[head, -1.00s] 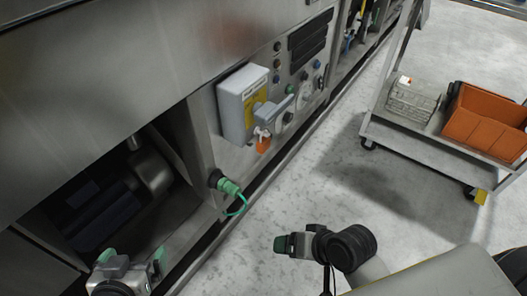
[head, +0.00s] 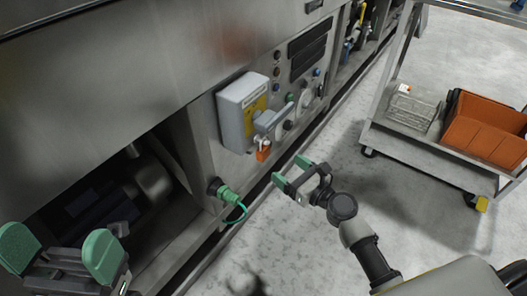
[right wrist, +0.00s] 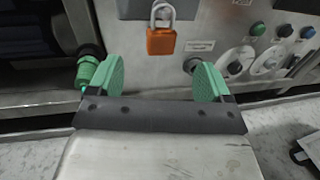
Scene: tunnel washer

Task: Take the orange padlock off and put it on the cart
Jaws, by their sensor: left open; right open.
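The orange padlock (head: 263,154) hangs below the grey switch box (head: 241,108) on the machine's front panel. In the right wrist view the padlock (right wrist: 161,41) hangs upright by its shackle, ahead of the fingers and between them in the picture. My right gripper (head: 291,169) is open and empty, short of the padlock and to its lower right in the head view. My left gripper (head: 62,254) is open and empty at the lower left. The cart (head: 413,143) stands at the right; its lower shelf shows.
The cart's shelf holds an orange bin (head: 484,128) and a clear box (head: 412,108). A green connector with a looped cable (head: 229,194) sticks out of the machine, left of my right gripper. Open floor lies between machine and cart.

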